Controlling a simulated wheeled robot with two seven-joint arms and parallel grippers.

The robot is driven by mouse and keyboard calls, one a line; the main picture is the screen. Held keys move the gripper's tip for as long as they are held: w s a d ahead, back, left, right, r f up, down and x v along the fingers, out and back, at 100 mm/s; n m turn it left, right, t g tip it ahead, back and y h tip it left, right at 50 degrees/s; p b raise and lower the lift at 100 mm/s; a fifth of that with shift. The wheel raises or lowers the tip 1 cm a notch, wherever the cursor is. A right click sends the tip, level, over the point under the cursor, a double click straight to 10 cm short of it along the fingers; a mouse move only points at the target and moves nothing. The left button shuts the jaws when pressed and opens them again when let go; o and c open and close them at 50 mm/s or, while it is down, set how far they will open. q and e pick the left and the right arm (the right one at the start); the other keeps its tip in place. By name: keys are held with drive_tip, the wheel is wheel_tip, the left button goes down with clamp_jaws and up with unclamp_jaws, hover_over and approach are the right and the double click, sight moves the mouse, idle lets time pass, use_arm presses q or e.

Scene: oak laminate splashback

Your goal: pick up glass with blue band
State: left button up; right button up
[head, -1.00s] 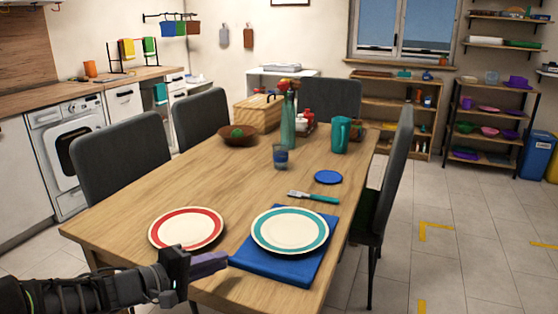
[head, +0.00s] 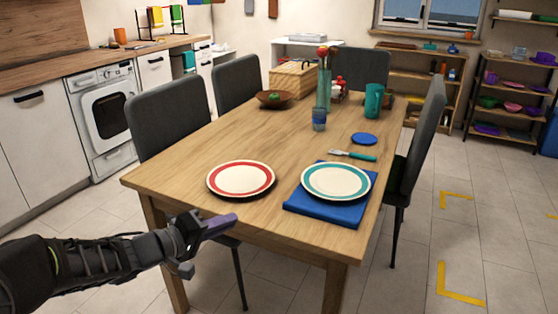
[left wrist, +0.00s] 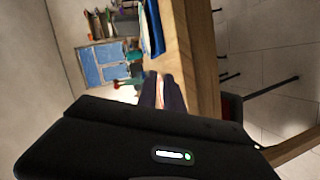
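The glass with the blue band (head: 319,120) stands upright on the wooden table (head: 225,150), in front of the green vase (head: 324,92). My left gripper (head: 232,219) is at the table's near edge, in front of the red-rimmed plate (head: 240,179) and well short of the glass. Its fingers look closed together and empty. They also show close together in the left wrist view (left wrist: 162,92), beside the table edge. I cannot make out the glass in the left wrist view. My right gripper is not in view.
A teal-rimmed plate (head: 336,181) lies on a blue cloth (head: 325,217) at the near right. The table's middle left is clear.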

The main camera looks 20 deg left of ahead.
use_arm(q)
wheel_tip(320, 180, down, 8)
drive_tip(key=w+a+m+y, duration=0.1)
drive_tip(key=w+m+y, duration=0.2)
drive_tip(key=s+d+f+m+g, duration=0.1)
drive_tip(key=d+f+g, duration=0.15)
drive_tip(key=f, duration=0.55)
drive_tip(key=s+d+f+m+g, duration=0.1)
drive_tip(key=d+f+g, duration=0.1)
drive_tip(key=d+f, duration=0.35)
drive_tip(key=s+d+f+m+g, duration=0.1)
drive_tip(key=s+d+f+g, duration=0.1)
drive_tip(key=s+d+f, duration=0.3)
drive_tip(key=s+d+f+m+g, duration=0.1)
drive_tip(key=s+d+f+g, duration=0.15)
drive_tip(key=f, duration=0.55)
drive_tip(key=s+d+f+m+g+h, duration=0.1)
drive_tip(key=s+d+f+g, duration=0.1)
drive_tip(key=s+d+f, duration=0.35)
drive_tip(key=s+d+f+g+h, duration=0.1)
drive_tip(key=s+d+f+g, duration=0.1)
drive_tip(key=s+d, duration=0.65)
wheel_tip(320, 180, up, 17)
drive_tip(key=s+a+p, duration=0.1)
drive_tip(key=s+p, duration=0.1)
drive_tip(key=p, duration=1.5)
drive_tip(key=shift+a+f, duration=0.15)
